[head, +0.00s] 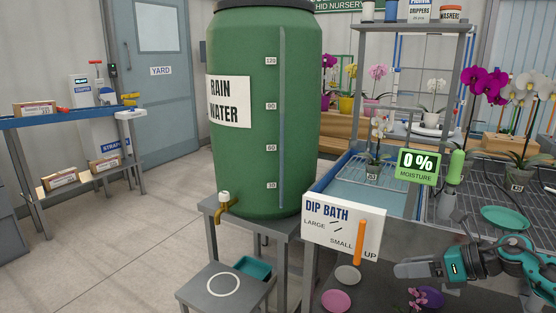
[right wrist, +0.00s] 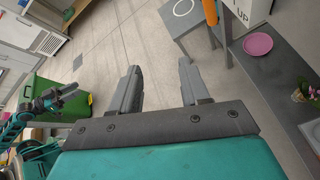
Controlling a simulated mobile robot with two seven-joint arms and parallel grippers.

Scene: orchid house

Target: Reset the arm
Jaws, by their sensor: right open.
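My right gripper (head: 402,270) is at the lower right of the head view, above the dark bench and pointing left. In the right wrist view its two grey fingers (right wrist: 161,84) are spread wide, with nothing between them and floor behind. In that view a dark gripper on a teal arm, apparently my left (right wrist: 60,97), shows small at the left edge, in front of a green bin. Its jaw state is too small to tell. The left arm does not show in the head view.
A dip bath (head: 345,186) with its sign (head: 343,228) stands left of my right gripper. A pink saucer (head: 336,301), a pale saucer (head: 348,274) and a purple pot (head: 431,297) are close by. A green rain barrel (head: 262,130) stands behind a low grey stool (head: 222,290). Open floor lies left.

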